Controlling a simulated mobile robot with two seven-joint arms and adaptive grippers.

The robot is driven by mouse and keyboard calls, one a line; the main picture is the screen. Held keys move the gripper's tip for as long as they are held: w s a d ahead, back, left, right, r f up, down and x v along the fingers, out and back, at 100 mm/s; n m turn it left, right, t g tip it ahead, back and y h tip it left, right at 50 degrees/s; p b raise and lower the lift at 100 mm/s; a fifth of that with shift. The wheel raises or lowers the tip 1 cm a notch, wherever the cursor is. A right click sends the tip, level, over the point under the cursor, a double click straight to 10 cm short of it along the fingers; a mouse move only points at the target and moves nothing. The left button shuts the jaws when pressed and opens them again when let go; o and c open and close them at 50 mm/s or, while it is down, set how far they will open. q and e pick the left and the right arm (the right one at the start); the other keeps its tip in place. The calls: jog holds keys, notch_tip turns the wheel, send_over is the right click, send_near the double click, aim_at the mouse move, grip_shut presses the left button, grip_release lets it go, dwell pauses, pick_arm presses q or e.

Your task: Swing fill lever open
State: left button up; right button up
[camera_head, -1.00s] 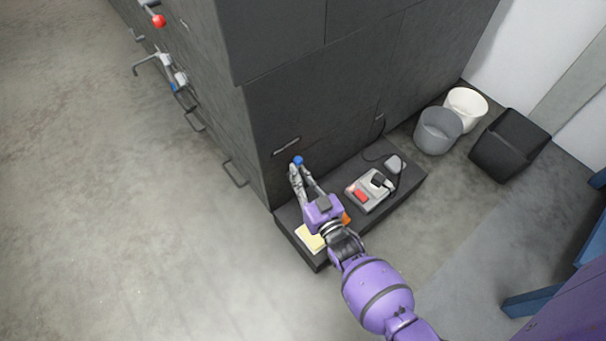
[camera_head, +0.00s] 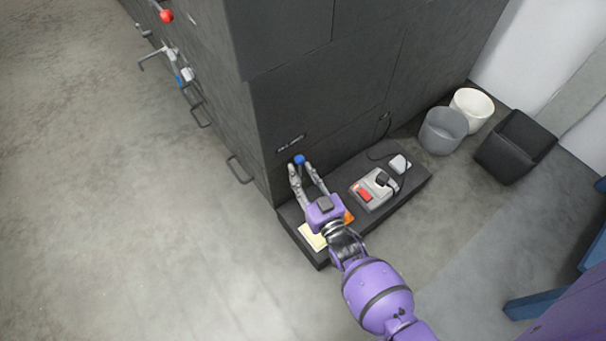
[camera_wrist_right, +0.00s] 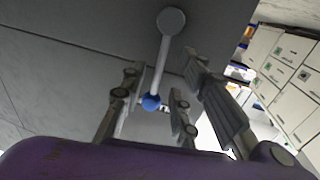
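The fill lever shows in the right wrist view as a grey arm (camera_wrist_right: 163,58) running down from a round grey hub to a blue ball knob (camera_wrist_right: 151,102). In the head view its blue knob (camera_head: 299,159) stands by the dark cabinet face, under a small label plate (camera_head: 290,143). My right gripper (camera_head: 301,166) is at the knob, with its fingers spread to either side. In the right wrist view the knob sits between the open fingers, with gaps visible; I cannot tell whether any finger touches it. My left gripper is not in view.
A low dark plinth (camera_head: 405,184) below my right gripper holds a grey device with a red part (camera_head: 365,194), a corded white block (camera_head: 399,163) and pale-yellow paper (camera_head: 311,238). Bins (camera_head: 442,131) stand right. Other handles (camera_head: 239,170) stick out from the cabinet's left side.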

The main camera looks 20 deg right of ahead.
jog(key=s+d, duration=0.1)
jog(key=s, duration=0.6)
jog(key=shift+s, duration=0.2)
dwell(0.4)
